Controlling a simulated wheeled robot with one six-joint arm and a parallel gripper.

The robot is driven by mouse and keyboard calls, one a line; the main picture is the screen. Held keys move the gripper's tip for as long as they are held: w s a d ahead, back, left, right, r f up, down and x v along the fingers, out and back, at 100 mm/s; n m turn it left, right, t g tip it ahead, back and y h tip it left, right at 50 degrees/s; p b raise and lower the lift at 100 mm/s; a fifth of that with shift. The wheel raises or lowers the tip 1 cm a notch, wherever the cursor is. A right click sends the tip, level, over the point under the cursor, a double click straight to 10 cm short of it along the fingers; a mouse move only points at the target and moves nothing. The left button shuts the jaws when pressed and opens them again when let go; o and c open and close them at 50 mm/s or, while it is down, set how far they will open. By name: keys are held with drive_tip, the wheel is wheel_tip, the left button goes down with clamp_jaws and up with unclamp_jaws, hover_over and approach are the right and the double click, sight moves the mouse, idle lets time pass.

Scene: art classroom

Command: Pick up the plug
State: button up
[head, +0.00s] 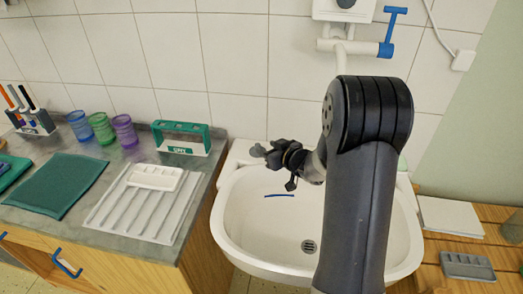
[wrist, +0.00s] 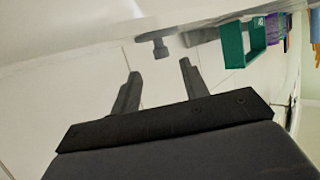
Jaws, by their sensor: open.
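A small grey plug (wrist: 159,47) with a wider flat end and a short stem shows in the wrist view, just beyond my fingertips and in line with the gap between them. In the head view a small grey shape (head: 258,150), which looks like the same plug, is at the back left rim of the white sink (head: 232,212). My gripper (wrist: 159,69) is open and empty, its two dark fingers apart. In the head view my gripper (head: 274,154) points left over the sink's back left rim, and its fingers are hard to make out.
A green rack (head: 183,138) stands left of the sink, and also shows in the wrist view (wrist: 234,45). A white tray (head: 140,212) and several coloured cups (head: 102,129) are on the counter. The tiled wall (head: 235,60) is close behind.

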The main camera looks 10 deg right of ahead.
sight(259, 146)
drive_tip(key=x, duration=0.6)
drive_tip(key=shift+a+f, duration=0.2)
drive_tip(key=shift+a, duration=0.05)
drive_tip(key=shift+c, duration=0.2)
clamp_jaws()
